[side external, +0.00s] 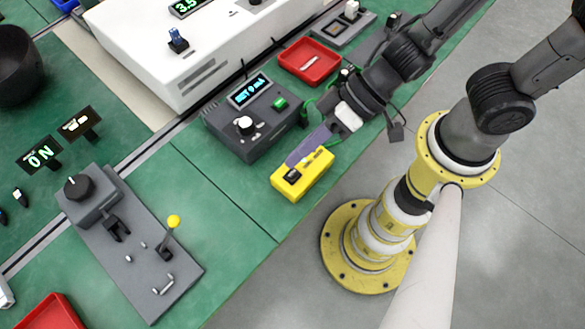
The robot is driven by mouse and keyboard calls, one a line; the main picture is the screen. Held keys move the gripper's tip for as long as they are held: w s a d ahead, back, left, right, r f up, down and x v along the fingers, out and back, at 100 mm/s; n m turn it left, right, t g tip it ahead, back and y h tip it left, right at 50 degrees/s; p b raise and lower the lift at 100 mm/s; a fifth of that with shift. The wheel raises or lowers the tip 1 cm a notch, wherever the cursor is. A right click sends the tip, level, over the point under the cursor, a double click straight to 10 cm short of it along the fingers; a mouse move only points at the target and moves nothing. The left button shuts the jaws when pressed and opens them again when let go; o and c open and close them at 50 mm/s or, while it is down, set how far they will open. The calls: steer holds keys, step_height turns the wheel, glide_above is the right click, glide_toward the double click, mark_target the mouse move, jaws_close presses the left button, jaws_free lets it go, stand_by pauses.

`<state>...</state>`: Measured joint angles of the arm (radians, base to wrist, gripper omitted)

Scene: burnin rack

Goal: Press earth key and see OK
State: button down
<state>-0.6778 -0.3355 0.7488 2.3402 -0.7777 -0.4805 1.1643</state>
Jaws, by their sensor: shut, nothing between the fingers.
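A dark grey tester box (250,125) stands on the green bench, with a lit blue display (248,90), a white-topped knob (244,125) and a green button (280,103). The display text seems to begin with "REST"; I cannot read OK on it. A yellow box (316,175) with a black key or switch (292,175) sits in front of it near the bench edge. Which control is the earth key is not legible. Contact with the black key cannot be told.
A large white instrument (150,45) stands at the back. A grey panel with a yellow-knobbed lever (173,222) is at lower left. Green bench between is clear.

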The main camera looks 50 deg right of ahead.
steer(key=shift+r, duration=1.1)
steer(key=shift+w, duration=0.1)
steer(key=w+d+r+m+t+h, duration=0.3)
steer(key=w+d+r+t, duration=0.15)
steer(key=d+r, duration=0.35)
steer(key=w+d+r+m+t+h, duration=0.25)
steer(key=w+d+r, duration=0.4)
steer(key=d, duration=0.35)
steer(key=s+d+r+m+g+h, duration=0.1)
steer(key=s+d+r+m+h, duration=0.2)
steer(key=s+d, duration=0.5)
steer(key=s+f+n+g, duration=0.4)
steer(key=s, duration=0.3)
steer(key=shift+a+f, duration=0.25)
steer(key=shift+f, duration=0.05)
